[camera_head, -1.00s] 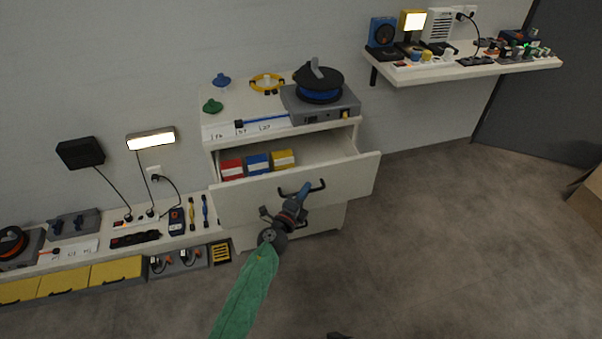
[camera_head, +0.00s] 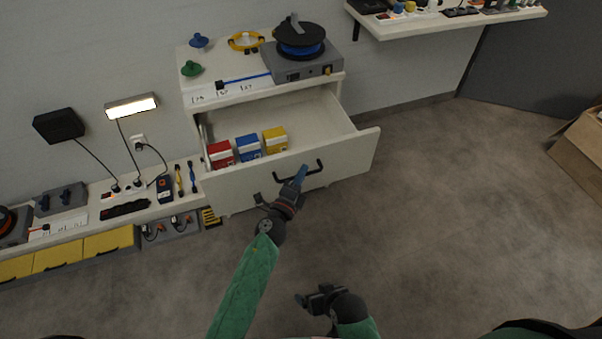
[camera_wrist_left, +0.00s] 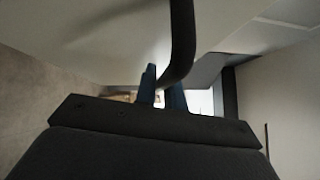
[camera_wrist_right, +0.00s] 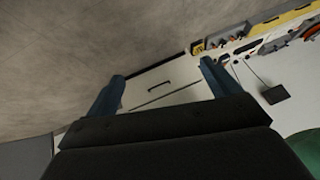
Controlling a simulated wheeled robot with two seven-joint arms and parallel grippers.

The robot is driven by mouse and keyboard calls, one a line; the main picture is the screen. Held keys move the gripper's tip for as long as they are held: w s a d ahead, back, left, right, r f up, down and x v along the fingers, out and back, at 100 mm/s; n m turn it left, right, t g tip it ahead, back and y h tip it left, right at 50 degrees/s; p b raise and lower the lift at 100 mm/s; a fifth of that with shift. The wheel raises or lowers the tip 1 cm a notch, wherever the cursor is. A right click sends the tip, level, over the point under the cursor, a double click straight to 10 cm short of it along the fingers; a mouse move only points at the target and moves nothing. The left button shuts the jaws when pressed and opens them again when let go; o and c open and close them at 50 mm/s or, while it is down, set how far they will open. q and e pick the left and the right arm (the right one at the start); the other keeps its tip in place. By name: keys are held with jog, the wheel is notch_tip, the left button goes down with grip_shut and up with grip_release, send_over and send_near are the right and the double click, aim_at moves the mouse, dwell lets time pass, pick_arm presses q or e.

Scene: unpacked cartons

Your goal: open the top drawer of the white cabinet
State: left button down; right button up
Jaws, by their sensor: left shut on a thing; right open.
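The white cabinet (camera_head: 262,88) stands against the wall. Its top drawer (camera_head: 345,160) is pulled well out, and red, blue and yellow boxes (camera_head: 247,148) show inside. The drawer has a black bar handle (camera_head: 317,167) on its front, which also shows close up in the left wrist view (camera_wrist_left: 183,40). My left gripper (camera_head: 299,174) is shut on this handle, with blue fingers around the bar. My right gripper (camera_head: 312,297) is open and empty, low over the floor in front of the cabinet. Its spread blue fingers show in the right wrist view (camera_wrist_right: 162,84).
A cable reel (camera_head: 300,42) and a grey case (camera_head: 300,68) sit on the cabinet top. A low bench (camera_head: 160,208) with power strips and tools runs along the left. A wall shelf (camera_head: 450,22) is at upper right, a carton (camera_head: 580,145) at the right edge. The floor right of the drawer is clear.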

pick_arm(q)
jog(key=c, duration=1.5)
grip_release()
jog(key=shift+s+a, duration=0.1)
jog(key=shift+s+a+f, duration=0.15)
jog(key=shift+s, duration=0.1)
jog(key=shift+b+v, duration=0.85)
jog(key=shift+v, duration=2.6)
pick_arm(e)
notch_tip(320, 180, down, 7)
jog(key=shift+t, duration=0.3)
jog(key=shift+s, duration=0.1)
